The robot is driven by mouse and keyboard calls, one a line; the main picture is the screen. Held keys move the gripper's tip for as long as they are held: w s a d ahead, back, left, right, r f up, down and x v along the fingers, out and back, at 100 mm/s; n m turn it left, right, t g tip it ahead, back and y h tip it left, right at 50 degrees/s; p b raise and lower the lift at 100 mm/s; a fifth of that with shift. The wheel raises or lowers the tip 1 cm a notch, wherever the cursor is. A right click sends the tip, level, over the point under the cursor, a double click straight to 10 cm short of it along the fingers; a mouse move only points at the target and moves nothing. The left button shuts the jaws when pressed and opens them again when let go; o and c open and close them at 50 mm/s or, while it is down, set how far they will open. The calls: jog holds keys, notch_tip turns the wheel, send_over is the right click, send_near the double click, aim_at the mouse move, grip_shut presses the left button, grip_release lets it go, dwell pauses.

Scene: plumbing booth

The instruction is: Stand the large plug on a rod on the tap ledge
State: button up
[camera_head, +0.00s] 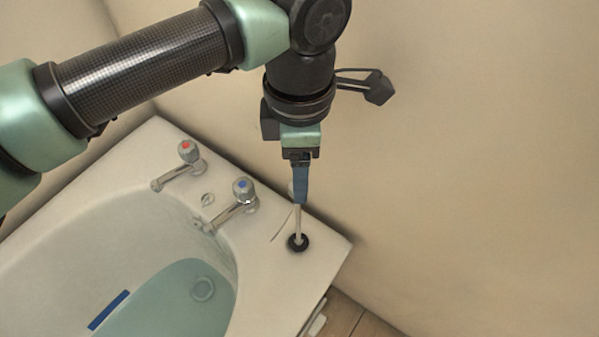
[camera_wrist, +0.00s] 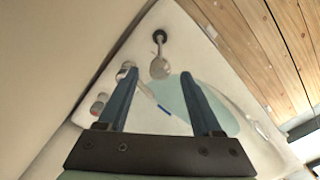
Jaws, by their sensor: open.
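The large plug (camera_head: 297,242) stands upright on the tap ledge (camera_head: 325,245), near its right corner, with its black base down and a thin pale rod rising from it. In the wrist view the plug's black base (camera_wrist: 159,35) lies beyond the fingertips, and the rod's round pale knob (camera_wrist: 160,68) appears between them. My gripper (camera_head: 300,200) points down above the plug, its blue fingers at the rod's top. In the wrist view my gripper (camera_wrist: 160,73) is open, with a visible gap on each side of the knob.
A red-marked tap (camera_head: 186,165) and a blue-marked tap (camera_head: 238,202) stand left of the plug. The basin (camera_head: 60,235) holds greenish water with a blue strip (camera_head: 109,310). A wall (camera_head: 470,150) rises behind the ledge; wooden floor (camera_head: 345,315) shows below the corner.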

notch_tip(320, 180, up, 9)
jog(key=p, duration=0.1)
jog(key=shift+f, duration=0.1)
dwell(0.5)
